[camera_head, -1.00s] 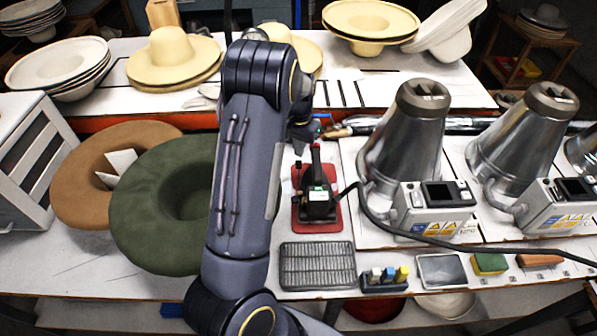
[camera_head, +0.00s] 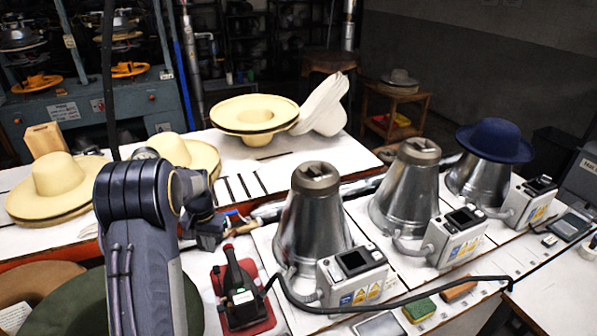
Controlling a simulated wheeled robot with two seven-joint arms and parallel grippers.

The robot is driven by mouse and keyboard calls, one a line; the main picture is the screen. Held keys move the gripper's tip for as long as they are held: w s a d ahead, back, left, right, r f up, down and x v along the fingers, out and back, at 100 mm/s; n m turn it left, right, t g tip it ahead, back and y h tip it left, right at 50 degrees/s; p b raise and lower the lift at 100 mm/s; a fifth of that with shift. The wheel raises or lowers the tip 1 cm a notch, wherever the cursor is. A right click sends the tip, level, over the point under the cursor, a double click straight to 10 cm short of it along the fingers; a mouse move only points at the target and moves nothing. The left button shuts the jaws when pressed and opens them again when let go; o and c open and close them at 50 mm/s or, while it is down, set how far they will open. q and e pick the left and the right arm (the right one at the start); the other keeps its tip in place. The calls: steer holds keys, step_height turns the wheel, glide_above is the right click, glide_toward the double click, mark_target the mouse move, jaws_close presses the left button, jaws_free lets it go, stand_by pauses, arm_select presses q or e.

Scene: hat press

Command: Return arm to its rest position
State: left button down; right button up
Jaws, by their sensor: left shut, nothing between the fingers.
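My left arm comes up from the bottom left, bends at a dark joint and reaches over the table. My left gripper (camera_head: 211,240) is at its end, small and partly hidden by the arm. It is shut and empty, above the white tabletop just behind the black tool (camera_head: 239,294) on its red pad (camera_head: 262,322). The wooden-handled tool (camera_head: 243,226) lies close to its right. My right gripper is not in view.
Three metal cone presses (camera_head: 312,215) with control boxes stand to the right, the far one bearing a blue hat (camera_head: 495,140). A black cable (camera_head: 400,301) runs in front of them. Cream hats (camera_head: 255,115) are behind; a green felt hat (camera_head: 75,305) is beside my arm.

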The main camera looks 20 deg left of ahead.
arm_select(q)
steer(key=s+d+r+t+h, duration=0.3)
steer(key=s+d+r, duration=0.8)
steer(key=s+r, duration=0.15)
steer(key=s+d+t+b, duration=0.1)
steer(key=s+d+t, duration=0.1)
steer(key=s+d, duration=0.8)
steer(key=s, duration=0.3)
steer(key=shift+s+d+r+t+h, duration=0.15)
steer(key=shift+s+t+h, duration=0.15)
steer(key=shift+s+h, duration=0.1)
